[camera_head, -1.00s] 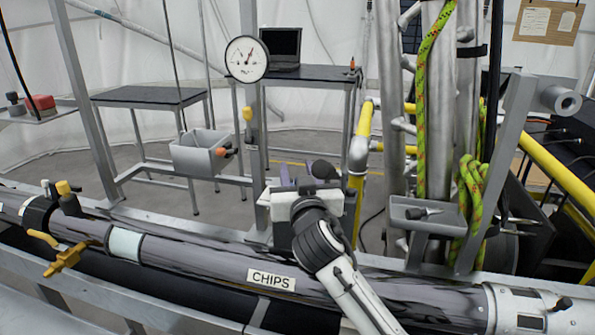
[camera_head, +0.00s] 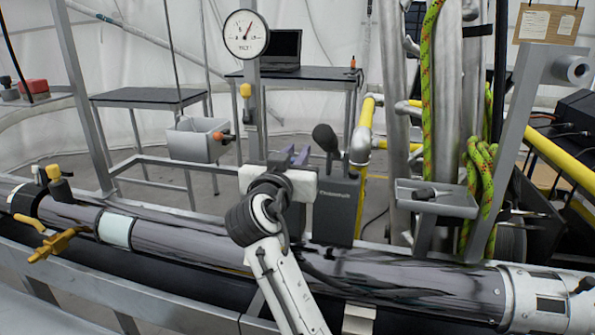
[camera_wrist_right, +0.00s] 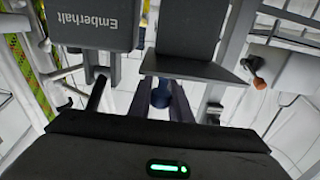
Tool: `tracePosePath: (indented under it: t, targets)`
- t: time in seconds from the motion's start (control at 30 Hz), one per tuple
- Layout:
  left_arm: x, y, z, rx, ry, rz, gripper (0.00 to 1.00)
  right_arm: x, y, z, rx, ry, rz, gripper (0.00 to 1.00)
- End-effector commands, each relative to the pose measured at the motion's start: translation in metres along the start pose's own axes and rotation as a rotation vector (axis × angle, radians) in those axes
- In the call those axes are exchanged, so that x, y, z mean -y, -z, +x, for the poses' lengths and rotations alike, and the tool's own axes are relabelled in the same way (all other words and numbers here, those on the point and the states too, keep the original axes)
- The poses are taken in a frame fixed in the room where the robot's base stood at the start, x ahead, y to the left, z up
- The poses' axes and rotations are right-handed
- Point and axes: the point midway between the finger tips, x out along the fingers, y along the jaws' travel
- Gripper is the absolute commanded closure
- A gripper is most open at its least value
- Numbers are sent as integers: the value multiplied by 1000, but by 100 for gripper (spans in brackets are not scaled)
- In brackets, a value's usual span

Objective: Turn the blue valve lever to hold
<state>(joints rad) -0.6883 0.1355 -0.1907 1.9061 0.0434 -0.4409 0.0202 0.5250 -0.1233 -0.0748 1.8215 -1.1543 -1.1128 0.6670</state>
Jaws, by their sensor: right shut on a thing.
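In the right wrist view the fingers (camera_wrist_right: 180,105) close around a small dark blue knob-like piece (camera_wrist_right: 160,96), which looks like the blue valve lever. The lever's full shape and any position markings are hidden or too small to read. My left gripper is not in view.
A dark box marked Emberhalt (camera_head: 335,208) stands just right of my right gripper, with a black rounded piece (camera_head: 326,138) above it. A round gauge (camera_head: 246,33) and a grey bin (camera_head: 198,140) are to the left. The large pipe (camera_head: 180,240) runs across the front.

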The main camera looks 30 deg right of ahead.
Motion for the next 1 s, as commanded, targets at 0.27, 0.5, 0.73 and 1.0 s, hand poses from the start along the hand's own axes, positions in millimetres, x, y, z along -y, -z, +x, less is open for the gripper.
tracePosePath:
  t: [0.27,0.5,0.73,1.0]
  targets:
    - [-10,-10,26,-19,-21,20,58,5,-5,-4,-1,-213,0,100]
    - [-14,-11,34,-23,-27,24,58,6,-2,-6,-2,-344,-2,100]
    - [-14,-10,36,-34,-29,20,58,7,-1,-7,-1,-405,-2,100]
    - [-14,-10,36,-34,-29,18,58,7,0,-7,-1,-417,-1,100]
